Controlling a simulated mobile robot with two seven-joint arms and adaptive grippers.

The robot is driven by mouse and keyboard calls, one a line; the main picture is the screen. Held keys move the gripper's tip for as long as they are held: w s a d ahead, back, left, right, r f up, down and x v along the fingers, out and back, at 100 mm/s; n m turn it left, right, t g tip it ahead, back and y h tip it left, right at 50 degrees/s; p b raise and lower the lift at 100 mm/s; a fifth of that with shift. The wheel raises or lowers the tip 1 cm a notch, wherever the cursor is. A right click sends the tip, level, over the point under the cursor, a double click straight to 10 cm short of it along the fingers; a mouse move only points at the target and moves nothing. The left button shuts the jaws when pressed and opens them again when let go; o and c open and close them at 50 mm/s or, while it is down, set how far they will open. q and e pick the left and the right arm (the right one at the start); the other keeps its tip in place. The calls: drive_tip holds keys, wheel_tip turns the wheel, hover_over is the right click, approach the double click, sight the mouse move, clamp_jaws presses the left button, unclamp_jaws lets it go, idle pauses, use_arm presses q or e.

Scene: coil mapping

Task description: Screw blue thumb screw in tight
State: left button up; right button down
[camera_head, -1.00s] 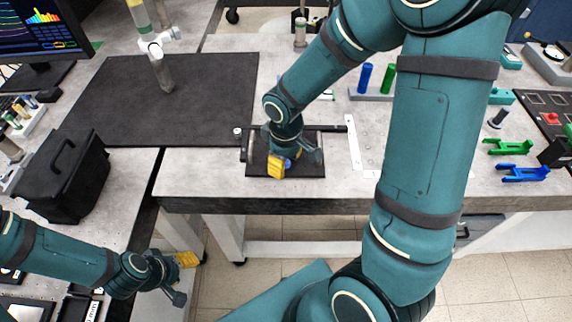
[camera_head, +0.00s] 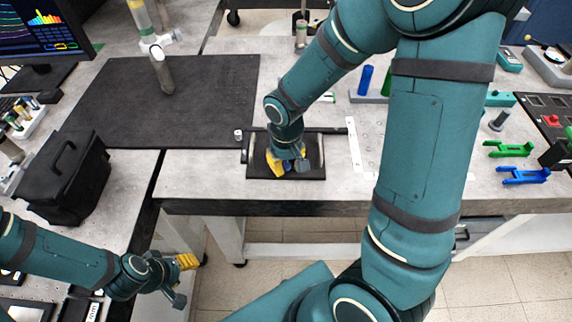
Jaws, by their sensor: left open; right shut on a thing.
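My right gripper (camera_head: 287,168) points down over the black plate fixture (camera_head: 312,172) near the table's front edge. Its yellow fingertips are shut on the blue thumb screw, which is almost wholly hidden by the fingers. I cannot tell how deep the screw sits. My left gripper (camera_head: 186,279) is open and empty. It is at the lower left, in front of the table and well away from the fixture.
A white ruler strip (camera_head: 353,143) lies right of the fixture. A blue cylinder (camera_head: 365,79) stands in a holder behind. Green (camera_head: 509,149) and blue (camera_head: 526,175) brackets lie at right. A black mat (camera_head: 190,105) and black case (camera_head: 62,178) are at left.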

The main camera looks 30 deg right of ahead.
drive_tip(key=m, duration=0.6)
drive_tip(key=shift+s+f, duration=0.1)
drive_tip(key=shift+f, duration=0.05)
drive_tip(key=c, duration=0.8)
unclamp_jaws()
drive_tip(key=shift+r, duration=0.5)
wheel_tip(320, 180, up, 11)
